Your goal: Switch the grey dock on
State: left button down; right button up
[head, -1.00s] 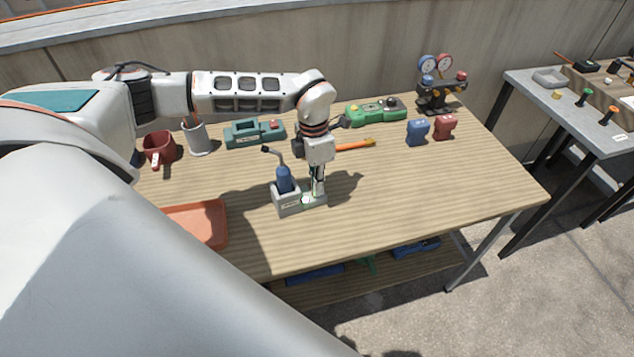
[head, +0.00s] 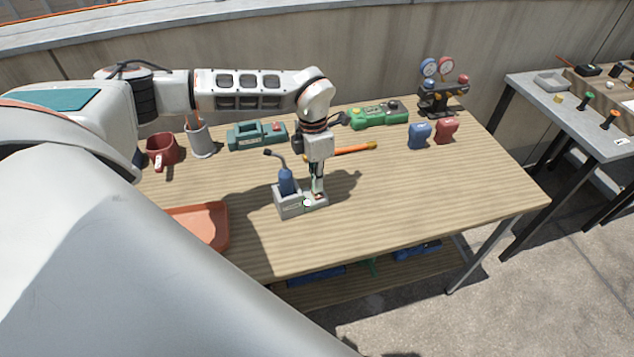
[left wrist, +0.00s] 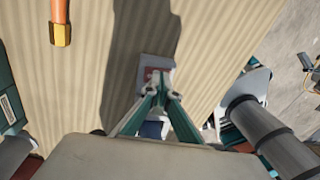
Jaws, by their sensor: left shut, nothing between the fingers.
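The grey dock (head: 289,209) stands on the wooden table, with a blue tool (head: 286,182) with a bent dark spout upright in its left part. My left gripper (head: 314,197) points down at the dock's low right part; it is shut and empty. In the left wrist view the fingertips (left wrist: 160,88) are close together over the dock's grey end (left wrist: 150,61), where a red part (left wrist: 154,72) shows just beyond them. The fingers partly hide this part, and I cannot tell its position or whether they touch it. My right gripper is not in view.
An orange tray (head: 205,228) is left of the dock. Behind are a red mug (head: 162,150), a grey cup (head: 201,141), a teal device (head: 257,135), a green device (head: 378,115), an orange stick (head: 350,150) and a gauge stand (head: 440,95). The table's right front is clear.

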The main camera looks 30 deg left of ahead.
pick_arm(q)
notch_tip(320, 180, up, 4)
jog(key=p, duration=0.3)
jog(key=shift+s+d+f, duration=0.1)
jog(key=shift+d+f, duration=0.05)
jog(key=shift+f, duration=0.05)
jog(key=r, duration=0.3)
jog(key=shift+s+d, duration=0.15)
jog(key=shift+d, duration=0.1)
notch_tip(320, 180, up, 6)
jog(key=b, duration=0.1)
send_over(319, 196)
jog(key=shift+r, duration=0.5)
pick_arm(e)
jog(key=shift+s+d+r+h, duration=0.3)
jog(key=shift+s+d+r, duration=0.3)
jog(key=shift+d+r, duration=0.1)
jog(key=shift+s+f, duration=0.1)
